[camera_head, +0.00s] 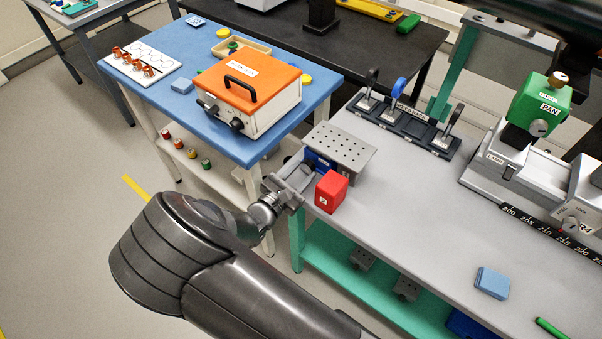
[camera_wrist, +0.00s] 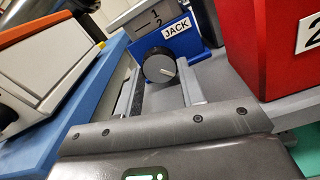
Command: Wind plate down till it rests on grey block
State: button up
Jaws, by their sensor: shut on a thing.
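The grey perforated plate (camera_head: 340,148) sits on top of the blue jack (camera_head: 318,161) at the left end of the grey bench. In the wrist view the jack (camera_wrist: 186,48) bears a "JACK" label, and a grey part with marks 1 and 2 (camera_wrist: 150,20) shows above its knob. The round dark knob (camera_wrist: 160,68) has a white pointer line. My gripper (camera_wrist: 158,76) is shut on the knob, one finger at each side. I cannot make out a grey block under the plate, so its gap to the plate is hidden.
A red block (camera_head: 331,191) stands close to the right of my gripper. A blue table (camera_head: 190,75) with an orange-lidded box (camera_head: 247,85) is at the left, across a narrow gap. A rack of holders (camera_head: 405,122) stands behind the plate. The bench (camera_head: 410,215) middle is clear.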

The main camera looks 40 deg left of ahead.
jog(key=shift+c, duration=0.7)
jog(key=shift+n, duration=2.8)
jog(key=o, duration=1)
jog(key=s, duration=1.1)
